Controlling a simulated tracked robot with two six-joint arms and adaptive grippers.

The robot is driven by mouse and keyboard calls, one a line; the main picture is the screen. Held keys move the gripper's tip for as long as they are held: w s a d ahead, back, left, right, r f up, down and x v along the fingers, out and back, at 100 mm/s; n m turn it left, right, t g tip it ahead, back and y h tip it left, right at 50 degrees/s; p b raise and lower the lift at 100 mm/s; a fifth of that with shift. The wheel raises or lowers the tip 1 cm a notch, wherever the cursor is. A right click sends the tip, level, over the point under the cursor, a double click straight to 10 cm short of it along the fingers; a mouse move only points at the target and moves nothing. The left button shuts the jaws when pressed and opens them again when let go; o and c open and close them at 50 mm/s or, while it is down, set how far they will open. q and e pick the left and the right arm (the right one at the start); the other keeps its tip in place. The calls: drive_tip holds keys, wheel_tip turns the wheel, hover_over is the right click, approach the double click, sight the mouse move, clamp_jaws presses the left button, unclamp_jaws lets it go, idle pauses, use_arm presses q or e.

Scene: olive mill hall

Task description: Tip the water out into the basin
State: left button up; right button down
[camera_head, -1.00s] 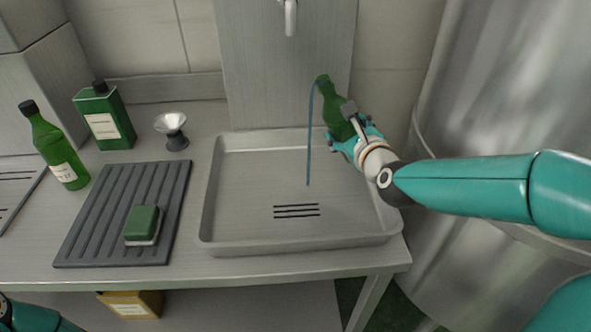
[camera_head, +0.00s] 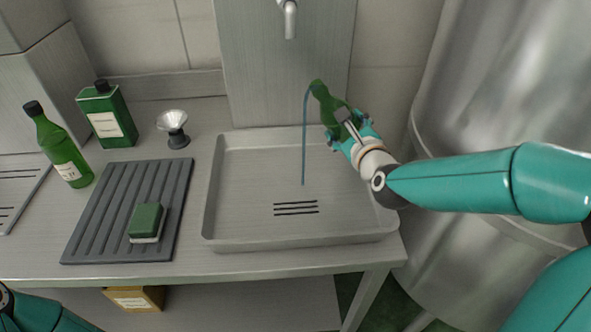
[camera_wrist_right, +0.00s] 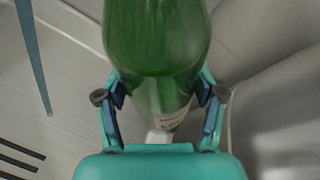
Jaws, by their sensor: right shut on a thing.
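My right gripper (camera_head: 348,130) is shut on a green glass bottle (camera_head: 325,98) above the back right part of the basin (camera_head: 240,190). The bottle is tilted with its mouth up and to the left, and a thin blue stream of water (camera_head: 304,140) falls from the mouth into the basin. In the right wrist view the bottle (camera_wrist_right: 155,35) fills the space between the fingers, and the stream (camera_wrist_right: 33,55) hangs at the left. A dark part of my left arm shows at the bottom left corner, but its gripper is out of view.
A tap (camera_head: 290,22) hangs above; a steel tank (camera_head: 490,110) stands right.

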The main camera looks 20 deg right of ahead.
sight(357, 125)
drive_tip(key=shift+w+d+r+n+p, duration=0.1)
drive_tip(key=shift+n+p, duration=0.2)
drive_tip(key=shift+p, duration=0.15)
drive_tip(key=shift+d+r+p, duration=0.1)
drive_tip(key=shift+r+p, duration=0.1)
drive_tip(key=shift+p, duration=0.15)
drive_tip(key=shift+d+r+n+t+h+p, duration=0.35)
drive_tip(key=shift+r+n+p, duration=0.35)
drive_tip(key=shift+p, duration=0.5)
drive_tip(key=shift+d+f, duration=0.15)
drive_tip(key=shift+f, duration=0.15)
drive_tip(key=shift+d+n, duration=0.1)
drive_tip(key=shift+n, duration=0.2)
drive_tip(key=shift+w+d+f+n+h, duration=0.1)
drive_tip(key=shift+d+f+n+h, duration=0.25)
drive_tip(key=shift+d+f+n, duration=0.3)
idle(0.6)
drive_tip(key=shift+t, duration=0.25)
drive_tip(key=shift+d+f+n+p, duration=0.1)
drive_tip(key=shift+f+n+p, duration=0.1)
drive_tip(key=shift+n+p, duration=0.1)
drive_tip(key=shift+d+f+n, duration=0.15)
drive_tip(key=shift+f+n, duration=0.05)
drive_tip(key=shift+n, duration=0.15)
